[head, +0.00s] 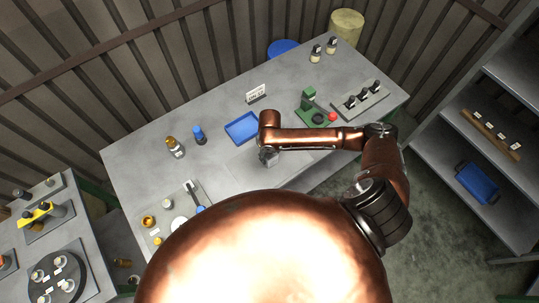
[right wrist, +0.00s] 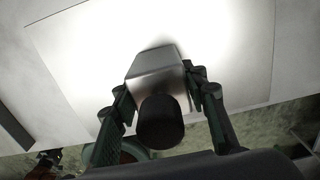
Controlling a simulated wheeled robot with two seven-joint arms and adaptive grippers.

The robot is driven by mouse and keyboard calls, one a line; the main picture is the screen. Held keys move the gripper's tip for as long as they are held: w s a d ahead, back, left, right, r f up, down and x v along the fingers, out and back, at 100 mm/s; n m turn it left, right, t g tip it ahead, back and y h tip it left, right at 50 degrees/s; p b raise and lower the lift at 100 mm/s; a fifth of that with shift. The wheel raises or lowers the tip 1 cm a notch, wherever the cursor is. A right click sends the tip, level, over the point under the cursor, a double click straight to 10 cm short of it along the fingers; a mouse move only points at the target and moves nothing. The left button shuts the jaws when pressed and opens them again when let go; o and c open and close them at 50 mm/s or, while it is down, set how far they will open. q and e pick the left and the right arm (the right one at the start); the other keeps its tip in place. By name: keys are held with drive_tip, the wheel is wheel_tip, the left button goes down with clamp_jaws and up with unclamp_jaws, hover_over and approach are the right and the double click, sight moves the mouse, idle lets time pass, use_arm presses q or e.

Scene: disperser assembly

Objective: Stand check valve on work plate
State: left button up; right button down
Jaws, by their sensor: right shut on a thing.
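My right gripper (right wrist: 160,88) is shut on the check valve, a grey metal body (right wrist: 160,65) with a dark round end (right wrist: 160,124) towards the camera, in the right wrist view. One finger lies on each side of it. The valve is over the pale work plate (right wrist: 75,55), with a small shadow at its far end. I cannot tell whether it touches the plate. In the head view, the right gripper (head: 267,157) points down over the work plate (head: 295,163), and the held valve is mostly hidden. My left gripper is not in view.
A blue tray (head: 242,128) lies just behind the right gripper. A green press (head: 310,101) with a red knob and a rack (head: 362,99) of dark parts stand to the right.

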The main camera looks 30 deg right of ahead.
drive_tip(key=shift+f, duration=0.1)
drive_tip(key=c, duration=1.2)
unclamp_jaws()
wheel_tip(320, 180, up, 12)
drive_tip(key=shift+r+b, duration=0.15)
drive_tip(key=shift+b, duration=0.4)
